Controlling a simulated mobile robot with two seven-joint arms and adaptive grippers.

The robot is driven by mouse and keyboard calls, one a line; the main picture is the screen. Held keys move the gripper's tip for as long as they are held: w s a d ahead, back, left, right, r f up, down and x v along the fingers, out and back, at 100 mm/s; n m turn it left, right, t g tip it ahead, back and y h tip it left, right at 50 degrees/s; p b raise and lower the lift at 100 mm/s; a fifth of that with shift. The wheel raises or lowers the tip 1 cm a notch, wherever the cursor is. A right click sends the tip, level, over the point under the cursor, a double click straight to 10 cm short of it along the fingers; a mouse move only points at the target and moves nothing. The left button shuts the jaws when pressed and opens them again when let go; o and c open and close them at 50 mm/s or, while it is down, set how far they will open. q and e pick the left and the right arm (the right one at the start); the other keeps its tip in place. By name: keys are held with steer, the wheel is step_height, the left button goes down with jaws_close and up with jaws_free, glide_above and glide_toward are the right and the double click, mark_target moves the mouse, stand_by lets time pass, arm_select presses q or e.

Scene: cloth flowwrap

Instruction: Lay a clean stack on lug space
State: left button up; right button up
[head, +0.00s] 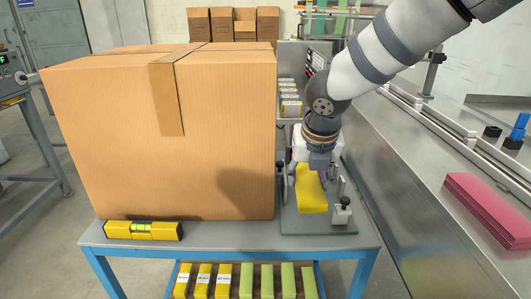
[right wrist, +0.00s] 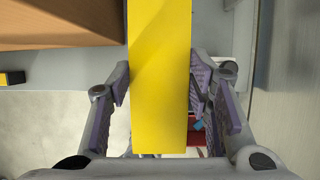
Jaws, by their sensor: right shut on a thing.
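A yellow cloth stack (head: 312,195) is between the fingers of my right gripper (head: 311,178), over a grey fixture plate (head: 310,225) at the right end of the table. Whether the stack touches the plate is unclear. In the right wrist view, the yellow stack (right wrist: 160,75) runs lengthwise between the two purple-padded fingers of my right gripper (right wrist: 160,90), which is shut on it. A pink stack (head: 488,208) lies on the metal surface at the right. I cannot pick out a lug space for certain. My left gripper is not in view.
A large cardboard box (head: 160,140) fills the left of the table (head: 215,232), close beside the plate. A yellow level (head: 143,230) lies before it. Several yellow and green packs (head: 245,281) sit below the front edge. A long metal conveyor surface (head: 410,190) runs along the right.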

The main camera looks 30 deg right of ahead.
mark_target(302, 193)
steer(key=shift+s+a+f+m, duration=0.15)
steer(key=shift+m, duration=0.35)
steer(key=a+m+g, duration=0.1)
steer(key=m, duration=0.1)
steer(key=s+f+m+h, duration=0.1)
steer(key=m, duration=0.2)
steer(key=s+a+f+m+g+h, duration=0.1)
steer(key=m, duration=0.2)
steer(key=shift+s+a+f+g, duration=0.1)
steer(key=shift+a+f+g, duration=0.05)
steer(key=shift+a+g, duration=0.2)
steer(key=s+a+f+m+g+y, duration=0.2)
steer(key=s+a+m, duration=0.2)
steer(key=m, duration=0.6)
steer(key=s+a+f+m+g+y, duration=0.2)
steer(key=s+a+m+g, duration=0.1)
steer(key=a+m, duration=0.6)
steer(key=shift+s+f+m+g, duration=0.2)
steer(key=shift+s+m+g, duration=0.2)
steer(key=shift+m, duration=0.7)
